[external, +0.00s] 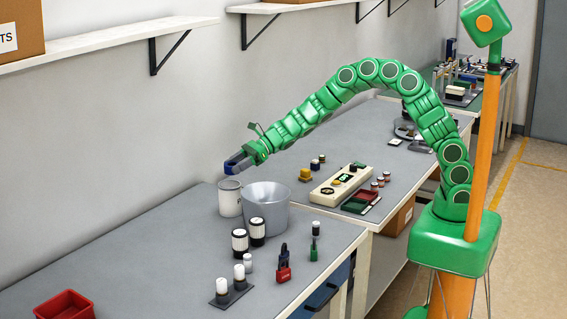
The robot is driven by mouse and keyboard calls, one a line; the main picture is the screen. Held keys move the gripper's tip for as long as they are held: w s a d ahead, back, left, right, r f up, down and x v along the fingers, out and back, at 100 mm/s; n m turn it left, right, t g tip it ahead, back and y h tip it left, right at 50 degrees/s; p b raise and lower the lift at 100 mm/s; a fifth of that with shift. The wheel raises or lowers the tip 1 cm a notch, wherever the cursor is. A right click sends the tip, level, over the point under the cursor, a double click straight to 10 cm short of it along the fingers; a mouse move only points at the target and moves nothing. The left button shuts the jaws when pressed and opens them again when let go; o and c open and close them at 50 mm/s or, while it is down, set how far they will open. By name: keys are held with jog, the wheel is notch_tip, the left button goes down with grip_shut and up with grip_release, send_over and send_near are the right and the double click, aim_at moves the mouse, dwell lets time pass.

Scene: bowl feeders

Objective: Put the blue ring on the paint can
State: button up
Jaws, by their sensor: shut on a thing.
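My gripper (236,164) reaches down-left from the arm and is shut on the blue ring (229,169), which shows as a small dark blue shape at the fingertips. Its full outline is partly hidden by the fingers. The pale cylindrical can (229,202), which looks like the paint can, stands upright on the near bench directly below the gripper. The ring is just above the can's top in the picture; I cannot tell whether they touch.
A wide grey bucket (265,206) stands close against the can's right side. Black-and-white jars (240,242), a red padlock-like item (284,270) and a red bin (65,306) are on the near bench (150,255). A wall shelf (110,42) runs above.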

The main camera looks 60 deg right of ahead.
aim_at(233, 183)
jog(key=shift+w+a+f, duration=0.25)
jog(key=shift+w+f, duration=0.35)
jog(key=shift+f, duration=1.6)
jog(key=shift+f, duration=0.1)
jog(key=o, duration=1.1)
jog(key=shift+s+d+r, duration=0.15)
jog(key=shift+d+r, duration=0.1)
jog(key=shift+d, duration=0.05)
jog(key=v, duration=1.1)
jog(key=shift+s+d, duration=0.1)
jog(key=shift+s, duration=0.1)
jog(key=shift+r, duration=0.1)
